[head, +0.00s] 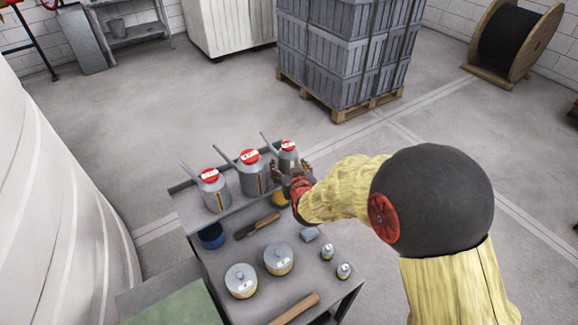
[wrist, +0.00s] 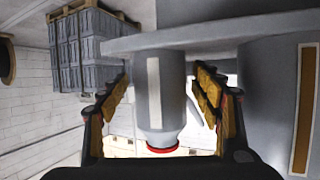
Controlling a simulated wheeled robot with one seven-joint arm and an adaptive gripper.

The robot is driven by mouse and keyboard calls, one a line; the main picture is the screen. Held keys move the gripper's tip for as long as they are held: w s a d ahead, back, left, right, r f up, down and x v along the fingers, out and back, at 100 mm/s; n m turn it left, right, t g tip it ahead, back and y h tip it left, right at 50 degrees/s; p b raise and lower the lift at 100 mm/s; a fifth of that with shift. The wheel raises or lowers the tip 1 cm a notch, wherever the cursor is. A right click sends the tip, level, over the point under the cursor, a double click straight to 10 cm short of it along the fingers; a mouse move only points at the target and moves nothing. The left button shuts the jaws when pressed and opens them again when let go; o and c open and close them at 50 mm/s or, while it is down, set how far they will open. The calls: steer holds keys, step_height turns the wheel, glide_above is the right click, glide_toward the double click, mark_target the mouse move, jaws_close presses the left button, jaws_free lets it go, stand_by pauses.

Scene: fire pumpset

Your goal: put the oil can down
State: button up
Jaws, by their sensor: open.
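Three grey oil cans with red tops and thin spouts stand in a row on the raised back shelf (head: 233,212) of a workbench: a left can (head: 215,195), a middle can (head: 250,178) and a smaller right can (head: 288,161). My gripper (head: 291,180) is at the right can. In the wrist view, where the picture is upside down, the right can (wrist: 174,95) stands with its base on the shelf (wrist: 225,33). My open gripper (wrist: 162,88) has one finger on each side of it, with gaps visible. Part of the middle can (wrist: 270,100) shows beside the right finger.
Two lidded pots (head: 241,282) (head: 279,260), two small bottles (head: 327,252) (head: 344,271), a brush (head: 257,226) and a wooden handle (head: 295,308) lie on the lower bench top. A loaded pallet (head: 345,55) and a cable reel (head: 510,43) stand behind. The floor between is clear.

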steer(key=shift+r, duration=0.2)
steer(key=shift+s+r, duration=0.15)
steer(key=shift+s, duration=0.15)
steer(key=s+d+r+m+g+p, duration=0.1)
steer(key=s+d+r+g, duration=0.1)
steer(key=s+d+r, duration=0.6)
steer(key=s+d+r+g+p, duration=0.25)
steer(key=s+r, duration=0.45)
steer(key=s, duration=0.4)
steer(key=s+d+r+g+h, duration=0.1)
steer(key=s+d, duration=0.3)
steer(key=s, duration=0.4)
steer(key=s+d+r+m+g+h+b, duration=0.1)
steer(key=s+d+r+g, duration=0.1)
steer(key=s+d, duration=0.3)
steer(key=s+r, duration=0.1)
steer(key=s, duration=0.3)
steer(key=shift+s+h, duration=0.25)
steer(key=shift+h, duration=0.15)
steer(key=shift+c, duration=1.2)
